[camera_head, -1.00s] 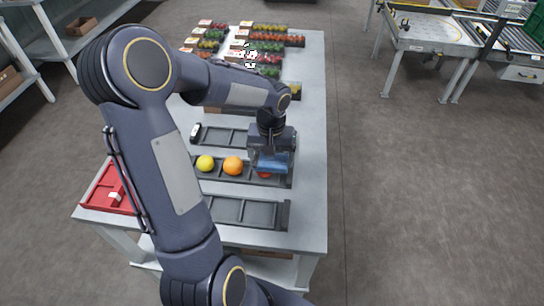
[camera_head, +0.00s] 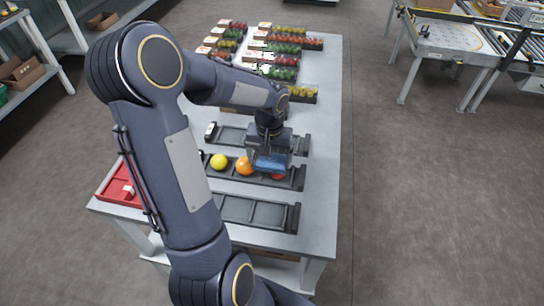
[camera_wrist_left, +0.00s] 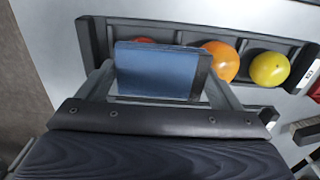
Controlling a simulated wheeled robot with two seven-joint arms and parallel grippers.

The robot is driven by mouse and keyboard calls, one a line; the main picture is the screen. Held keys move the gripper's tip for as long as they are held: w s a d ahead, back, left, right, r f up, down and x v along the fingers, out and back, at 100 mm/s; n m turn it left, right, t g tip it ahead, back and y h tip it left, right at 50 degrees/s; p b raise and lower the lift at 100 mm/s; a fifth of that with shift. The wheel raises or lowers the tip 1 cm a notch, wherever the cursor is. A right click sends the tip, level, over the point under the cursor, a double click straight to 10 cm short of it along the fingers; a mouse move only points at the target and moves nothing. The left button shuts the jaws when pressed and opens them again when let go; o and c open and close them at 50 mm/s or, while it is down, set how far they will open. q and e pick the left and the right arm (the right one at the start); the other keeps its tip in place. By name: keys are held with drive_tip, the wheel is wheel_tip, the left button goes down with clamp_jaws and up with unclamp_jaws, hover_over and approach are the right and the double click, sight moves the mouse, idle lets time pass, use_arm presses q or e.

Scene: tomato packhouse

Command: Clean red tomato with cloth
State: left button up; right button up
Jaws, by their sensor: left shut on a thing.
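My left gripper (camera_head: 269,160) is shut on a blue cloth (camera_head: 271,163), which looks like a folded block between the fingers in the left wrist view (camera_wrist_left: 155,72). The red tomato (camera_head: 278,177) sits in the right end of the middle dark tray (camera_head: 298,180). The cloth and gripper are right over it and hide most of it; only a small red part shows in the left wrist view (camera_wrist_left: 143,40). I cannot tell whether the cloth touches it. An orange tomato (camera_head: 243,167) and a yellow tomato (camera_head: 219,162) sit to its left in the same tray. My right gripper is not in view.
Empty dark trays lie behind (camera_head: 300,144) and in front (camera_head: 292,217) of the tomato tray. A red tray (camera_head: 118,190) with a white item is at the table's left. Several filled punnets (camera_head: 285,58) stand at the back. The table's right strip (camera_head: 325,150) is clear.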

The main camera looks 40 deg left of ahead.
use_arm(q)
drive_tip(key=shift+d, duration=0.1)
drive_tip(key=shift+w+d+b, duration=0.25)
drive_tip(key=shift+w+d, duration=0.3)
drive_tip(key=shift+d, duration=0.35)
drive_tip(key=shift+w+d+b, duration=0.2)
drive_tip(key=shift+w+d, duration=0.35)
drive_tip(key=shift+d, duration=0.35)
drive_tip(key=shift+r, duration=0.1)
drive_tip(key=shift+r+p, duration=2.35)
drive_tip(key=shift+r, duration=0.65)
drive_tip(key=shift+f, duration=0.15)
drive_tip(key=shift+s+a+f+b, duration=0.2)
drive_tip(key=shift+a+f+b, duration=0.1)
drive_tip(key=shift+f+b, duration=0.5)
drive_tip(key=shift+s+a+f+b, duration=0.2)
drive_tip(key=shift+a+f+b, duration=0.15)
drive_tip(key=shift+f+b, duration=0.45)
drive_tip(key=shift+s+a+f+b, duration=0.25)
drive_tip(key=shift+f+b, duration=0.3)
drive_tip(key=shift+f, duration=0.5)
drive_tip(key=shift+f+b, duration=0.35)
drive_tip(key=shift+f, duration=0.05)
drive_tip(key=shift+w+d, duration=0.15)
